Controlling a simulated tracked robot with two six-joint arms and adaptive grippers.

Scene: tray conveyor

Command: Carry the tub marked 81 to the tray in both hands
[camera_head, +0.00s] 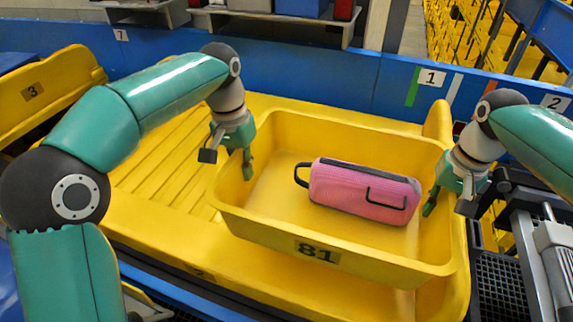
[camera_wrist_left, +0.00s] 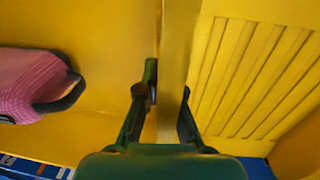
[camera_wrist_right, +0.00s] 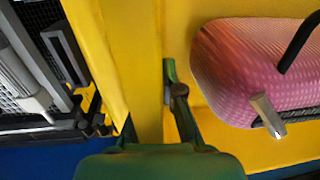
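The yellow tub marked 81 (camera_head: 262,232) is over the right part of the large yellow tray (camera_head: 150,205). I cannot tell whether its base touches the tray. My left gripper (camera_head: 243,172) is shut on the tub's left wall; the left wrist view shows its fingers on either side of the wall (camera_wrist_left: 174,60). My right gripper (camera_head: 438,205) is shut on the tub's right wall, which lies between its fingers in the right wrist view (camera_wrist_right: 138,60). A pink case (camera_head: 362,190) with dark handles lies inside the tub. The outer fingers are partly hidden in the head view.
A blue wall (camera_head: 300,70) with numbered labels runs behind the tray. Another yellow tray marked 3 (camera_head: 50,85) is at the left. Dark and grey machine parts (camera_head: 500,275) stand close at the right. The tray's ridged left part is empty.

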